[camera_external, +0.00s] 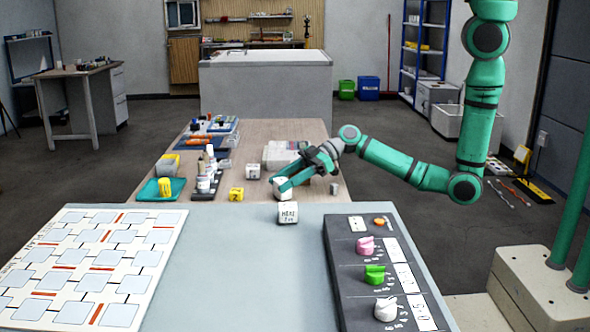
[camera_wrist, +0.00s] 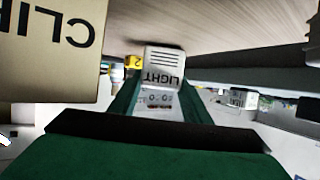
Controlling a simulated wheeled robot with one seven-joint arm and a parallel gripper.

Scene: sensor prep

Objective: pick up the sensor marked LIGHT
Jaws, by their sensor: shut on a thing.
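The sensor marked LIGHT is a white cube. In the wrist view the LIGHT sensor (camera_wrist: 163,62) sits between the two green fingers of my gripper (camera_wrist: 160,88), with its lettering upside down. In the external view my gripper (camera_external: 284,184) is shut on this white LIGHT sensor (camera_external: 281,189), over the near end of the wooden table. The fingers hide part of it. I cannot tell whether it touches the table.
Another white lettered cube (camera_external: 288,213) stands close in front, on the grey-blue bench (camera_external: 235,275). A cube lettered "CLI..." (camera_wrist: 45,50) looms large in the wrist view. A dial panel (camera_external: 350,285) lies right, a patterned board (camera_external: 85,262) left.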

